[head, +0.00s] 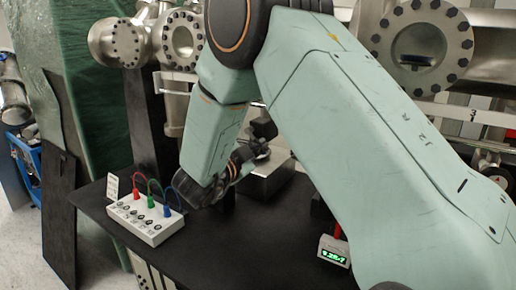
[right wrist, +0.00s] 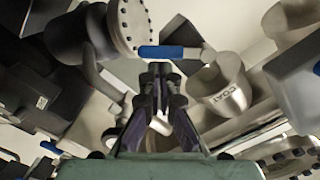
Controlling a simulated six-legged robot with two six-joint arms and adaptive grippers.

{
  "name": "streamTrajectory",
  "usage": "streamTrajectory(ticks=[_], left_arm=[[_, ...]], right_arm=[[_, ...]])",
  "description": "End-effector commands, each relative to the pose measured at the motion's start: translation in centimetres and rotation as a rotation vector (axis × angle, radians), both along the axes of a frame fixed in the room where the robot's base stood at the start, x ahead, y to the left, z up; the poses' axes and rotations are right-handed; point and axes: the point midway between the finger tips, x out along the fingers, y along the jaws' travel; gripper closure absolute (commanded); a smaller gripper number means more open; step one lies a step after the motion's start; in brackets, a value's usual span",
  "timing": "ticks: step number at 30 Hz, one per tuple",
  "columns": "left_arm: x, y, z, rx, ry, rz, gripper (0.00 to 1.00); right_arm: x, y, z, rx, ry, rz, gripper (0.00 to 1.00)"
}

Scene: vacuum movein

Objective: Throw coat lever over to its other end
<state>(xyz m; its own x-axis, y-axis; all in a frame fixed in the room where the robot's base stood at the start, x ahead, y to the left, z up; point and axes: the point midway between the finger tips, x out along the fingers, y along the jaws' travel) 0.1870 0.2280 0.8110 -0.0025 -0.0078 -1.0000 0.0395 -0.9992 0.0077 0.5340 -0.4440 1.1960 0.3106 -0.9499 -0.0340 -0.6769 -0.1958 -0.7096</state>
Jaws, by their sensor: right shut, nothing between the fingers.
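In the right wrist view, a lever with a blue sleeve (right wrist: 162,52) lies across the picture just beyond my fingertips. Its bare metal end runs right toward a grey metal cylinder (right wrist: 222,88) marked COAT. My right gripper (right wrist: 160,72) is shut and empty, its tips close to the blue sleeve; I cannot tell whether they touch it. In the head view my right arm hides the COAT lever, and the wrist reaches down over the dark table. My left gripper is not in view.
A white box (head: 148,220) with red, green and blue plugs stands on the dark table (head: 215,255). A small green display (head: 334,254) sits at its right. Bolted steel flanges (head: 420,45) stand behind. Another blue handle (right wrist: 50,147) shows lower left in the right wrist view.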

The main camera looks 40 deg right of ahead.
Motion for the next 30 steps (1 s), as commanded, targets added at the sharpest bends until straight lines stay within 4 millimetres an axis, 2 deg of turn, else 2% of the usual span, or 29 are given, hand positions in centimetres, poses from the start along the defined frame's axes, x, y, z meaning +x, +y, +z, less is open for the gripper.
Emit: streamTrajectory(ticks=[3, 17, 23, 30], left_arm=[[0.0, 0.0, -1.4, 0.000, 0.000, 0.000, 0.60], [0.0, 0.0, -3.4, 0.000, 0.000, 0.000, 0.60], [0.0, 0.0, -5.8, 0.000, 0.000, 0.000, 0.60], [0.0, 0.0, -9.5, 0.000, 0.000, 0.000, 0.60]], right_arm=[[0.2, 0.0, -0.7, 0.016, -0.055, 0.000, 1.00], [0.8, 0.1, -1.3, 0.052, -0.181, 0.001, 1.00], [1.2, 0.2, -2.2, 0.087, -0.302, 0.001, 1.00], [2.0, 0.5, -3.2, 0.146, -0.504, 0.001, 1.00]])
